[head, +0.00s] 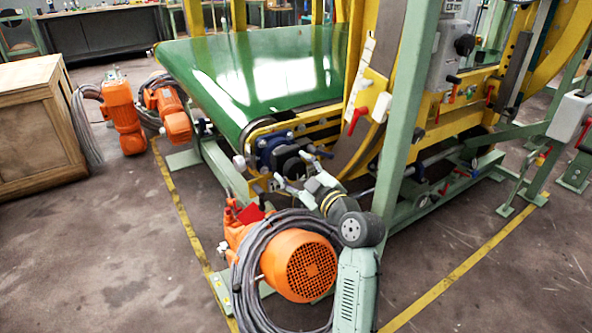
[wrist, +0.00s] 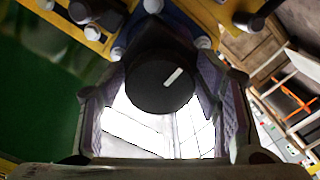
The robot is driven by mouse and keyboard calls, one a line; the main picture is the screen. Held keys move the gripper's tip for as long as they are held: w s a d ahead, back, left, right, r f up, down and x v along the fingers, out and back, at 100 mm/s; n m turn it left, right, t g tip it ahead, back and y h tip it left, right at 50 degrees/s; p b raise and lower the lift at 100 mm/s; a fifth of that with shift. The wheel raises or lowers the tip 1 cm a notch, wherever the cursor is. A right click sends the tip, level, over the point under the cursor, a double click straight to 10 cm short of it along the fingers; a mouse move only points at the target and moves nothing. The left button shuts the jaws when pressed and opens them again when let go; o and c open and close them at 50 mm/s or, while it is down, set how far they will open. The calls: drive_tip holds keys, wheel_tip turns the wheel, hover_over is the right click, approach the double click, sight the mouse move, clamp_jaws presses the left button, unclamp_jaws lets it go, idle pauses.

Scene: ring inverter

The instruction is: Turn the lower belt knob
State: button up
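The lower belt knob is a round black knob with a white mark (wrist: 160,83), in the upper middle of the wrist view. In the head view the dark knob (head: 291,165) sits on a blue housing below the front end of the green belt. My gripper (head: 296,170) is in front of it with its fingers spread. In the wrist view my gripper (wrist: 162,105) has one finger on each side of the knob. I cannot tell whether either finger touches it. The white mark slants up to the right.
The green belt (head: 262,70) slopes above the knob. An orange motor with coiled cable (head: 304,265) stands close below my arm. A green post (head: 407,120) rises to the right. A wooden crate (head: 38,128) and orange motors (head: 123,116) stand left. Floor is clear at lower left.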

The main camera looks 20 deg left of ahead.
drive_tip(key=c, duration=0.8)
drive_tip(key=shift+c, duration=0.2)
drive_tip(key=shift+m, duration=0.3)
